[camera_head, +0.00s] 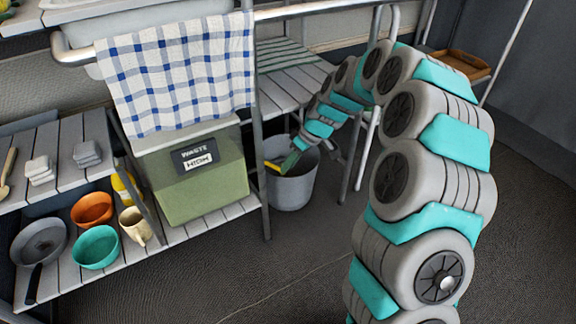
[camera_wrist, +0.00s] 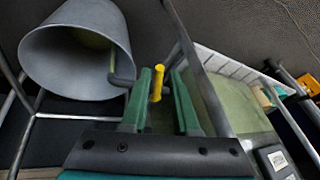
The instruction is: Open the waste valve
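The green waste tank (camera_head: 208,185), with a dark label, stands on the lower slatted shelf. It also shows in the wrist view (camera_wrist: 243,110). The yellow valve handle (camera_head: 273,167) is at its right side, above the bucket. In the wrist view the yellow handle (camera_wrist: 157,85) stands between the green fingers, beside a grey spout (camera_wrist: 122,80). My gripper (camera_wrist: 161,74) is open, one finger on each side of the handle, with gaps visible. In the head view, my gripper (camera_head: 285,162) is small and partly overlaps the handle area.
A grey bucket (camera_head: 293,188) stands on the floor right of the tank. A checked towel (camera_head: 180,70) hangs from the rail above. Shelf legs and metal posts (camera_head: 262,165) stand close by. Bowls, a pan and a mug (camera_head: 135,226) sit left of the tank.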

